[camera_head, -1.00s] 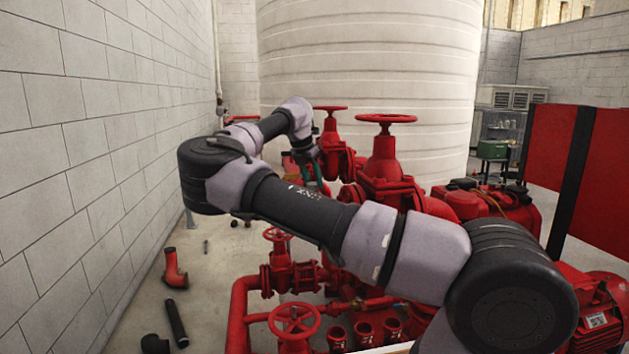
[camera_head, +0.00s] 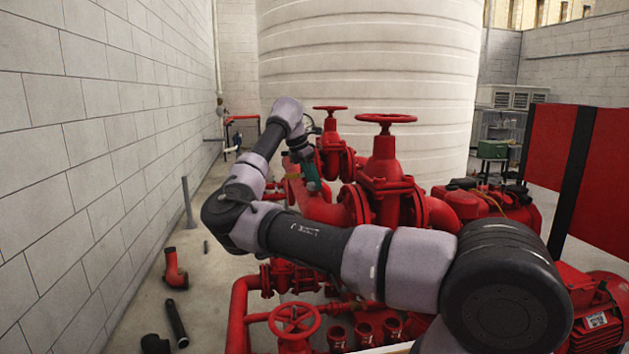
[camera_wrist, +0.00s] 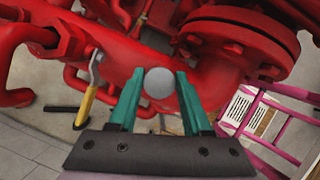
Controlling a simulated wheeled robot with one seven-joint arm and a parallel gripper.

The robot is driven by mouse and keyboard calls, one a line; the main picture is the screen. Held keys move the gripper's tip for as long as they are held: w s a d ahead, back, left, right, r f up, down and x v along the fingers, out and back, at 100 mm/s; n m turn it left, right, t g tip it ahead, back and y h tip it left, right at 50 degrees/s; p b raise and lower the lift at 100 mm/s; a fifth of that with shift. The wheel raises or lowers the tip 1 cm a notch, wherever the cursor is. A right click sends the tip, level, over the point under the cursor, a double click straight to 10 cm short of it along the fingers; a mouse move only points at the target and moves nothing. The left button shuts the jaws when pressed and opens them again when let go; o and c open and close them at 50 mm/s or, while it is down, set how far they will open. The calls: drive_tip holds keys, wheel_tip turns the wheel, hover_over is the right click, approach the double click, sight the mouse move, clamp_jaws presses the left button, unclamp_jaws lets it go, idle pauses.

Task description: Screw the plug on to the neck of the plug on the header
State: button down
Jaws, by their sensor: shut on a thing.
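My gripper (camera_wrist: 159,88) has two teal fingers shut on a round grey plug (camera_wrist: 159,83), seen end-on between the fingertips in the wrist view. A thick red header pipe (camera_wrist: 115,62) runs behind the plug and fingers. A narrow red stub (camera_wrist: 141,22) stands above the plug in the picture; I cannot tell if it is the neck. The plug hides what lies directly behind it, so I cannot tell whether it touches the header. In the head view my gripper (camera_head: 311,176) is beside the red pipework, and the plug is too small to make out.
A wrench with a yellow handle (camera_wrist: 86,100) is at the header's left in the wrist view. A bolted red flange (camera_wrist: 240,45) and a pink frame (camera_wrist: 262,120) are at right. Red valves (camera_head: 385,165) stand close to my arm. Loose pipe pieces (camera_head: 176,322) lie on the floor.

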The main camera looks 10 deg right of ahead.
drive_tip(key=shift+d, duration=0.15)
drive_tip(key=shift+d+m+g, duration=0.1)
drive_tip(key=shift+m+g, duration=0.3)
drive_tip(key=shift+m, duration=0.4)
drive_tip(key=m+g, duration=0.1)
drive_tip(key=m, duration=0.2)
drive_tip(key=shift+c, duration=2.4)
unclamp_jaws()
drive_tip(key=shift+a, duration=0.2)
